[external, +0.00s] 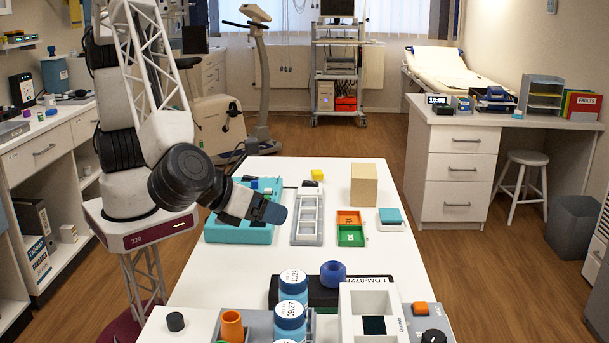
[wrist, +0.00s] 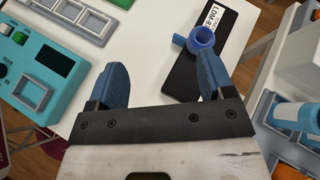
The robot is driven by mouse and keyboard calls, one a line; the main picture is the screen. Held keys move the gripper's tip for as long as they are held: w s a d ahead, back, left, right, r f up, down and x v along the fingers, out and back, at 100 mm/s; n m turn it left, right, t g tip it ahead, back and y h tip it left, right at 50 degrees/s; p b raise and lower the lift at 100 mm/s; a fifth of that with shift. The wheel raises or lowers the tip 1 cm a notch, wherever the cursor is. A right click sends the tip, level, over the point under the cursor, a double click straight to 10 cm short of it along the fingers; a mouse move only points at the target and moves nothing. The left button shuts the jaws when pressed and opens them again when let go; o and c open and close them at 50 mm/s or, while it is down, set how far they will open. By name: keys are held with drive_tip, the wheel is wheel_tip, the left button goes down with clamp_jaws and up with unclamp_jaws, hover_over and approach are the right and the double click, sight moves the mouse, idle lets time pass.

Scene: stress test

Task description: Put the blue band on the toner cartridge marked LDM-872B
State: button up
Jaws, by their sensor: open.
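My gripper (external: 272,212) is above the table, behind and left of the band in the external view. In the wrist view my gripper (wrist: 158,60) has blue fingers spread apart with nothing between them.
A teal case (external: 240,234), a grey slotted tray (external: 307,222), orange and green bins (external: 350,234) and a wooden block (external: 364,185) stand farther back. The table's middle is clear.

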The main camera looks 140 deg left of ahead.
drive_tip(key=s+a+r+n+g+h, duration=0.1)
drive_tip(key=s+r+n+h, duration=0.35)
drive_tip(key=s, duration=0.75)
drive_tip(key=s+a+r+n+g+h, duration=0.15)
drive_tip(key=s+r+n, duration=0.35)
drive_tip(key=s+r, duration=0.5)
drive_tip(key=s+d+n+h, duration=0.1)
drive_tip(key=s+n+h, duration=0.1)
drive_tip(key=s, duration=0.7)
drive_tip(key=s+d+n+t+h, duration=0.1)
drive_tip(key=s+n, duration=0.3)
drive_tip(key=s, duration=0.5)
drive_tip(key=s+d+n+t+h, duration=0.1)
drive_tip(key=s+d+n+h, duration=0.1)
drive_tip(key=s, duration=0.7)
drive_tip(key=shift+s+r+n+h, duration=0.2)
drive_tip(key=shift+n+h, duration=0.1)
drive_tip(key=shift+n, duration=0.35)
